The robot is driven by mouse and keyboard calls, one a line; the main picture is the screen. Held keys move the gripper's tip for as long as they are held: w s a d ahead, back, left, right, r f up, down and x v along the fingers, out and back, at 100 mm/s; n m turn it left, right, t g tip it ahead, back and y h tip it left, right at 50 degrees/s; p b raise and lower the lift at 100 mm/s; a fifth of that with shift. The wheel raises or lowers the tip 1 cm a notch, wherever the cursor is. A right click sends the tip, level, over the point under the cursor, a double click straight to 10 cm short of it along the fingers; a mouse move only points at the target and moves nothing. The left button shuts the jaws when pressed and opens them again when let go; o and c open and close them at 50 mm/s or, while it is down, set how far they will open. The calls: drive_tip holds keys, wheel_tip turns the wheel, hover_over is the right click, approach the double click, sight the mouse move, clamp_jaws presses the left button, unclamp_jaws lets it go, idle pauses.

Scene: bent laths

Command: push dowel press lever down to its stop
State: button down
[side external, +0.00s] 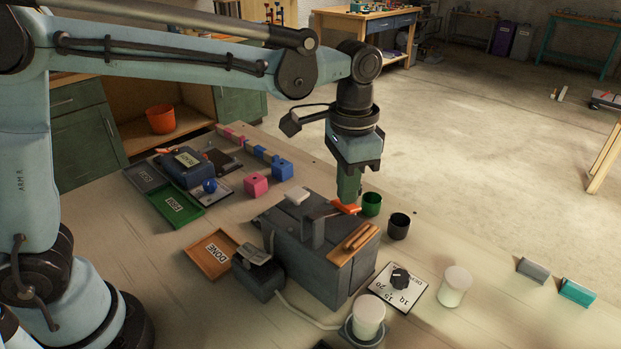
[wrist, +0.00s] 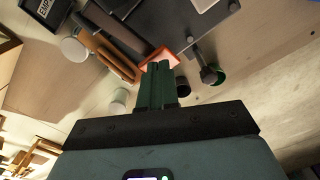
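The dowel press is a dark grey box (side external: 290,250) in the middle of the bench in the side view. An upright post (side external: 313,232) stands on it, and a lever arm ends in an orange-red grip (side external: 345,208). This orange-red piece also shows in the wrist view (wrist: 160,58). The lever looks raised above the box top. My gripper (side external: 349,196) points down with its green fingers together, empty, right at the orange-red grip. In the wrist view the fingertips (wrist: 159,68) overlap the grip's near edge; I cannot tell if they touch it.
Wooden dowels (side external: 360,237) lie on the press's right side. A green cup (side external: 371,204) and a black cup (side external: 399,225) stand close behind. A dial plate (side external: 398,288) and white cups (side external: 454,286) are to the right; trays (side external: 210,254) and blocks (side external: 256,185) are to the left.

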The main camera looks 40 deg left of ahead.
wheel_tip(320, 180, up, 9)
idle(1.0)
drive_tip(key=s+a+f+n+t, duration=0.3)
drive_tip(key=s+a+f, duration=0.2)
drive_tip(key=a, duration=0.2)
drive_tip(key=s+a+f+n+t, duration=0.3)
drive_tip(key=s+a+f+t, duration=0.1)
drive_tip(key=a, duration=0.4)
drive_tip(key=shift+s+f, duration=0.5)
drive_tip(key=shift+s, duration=0.4)
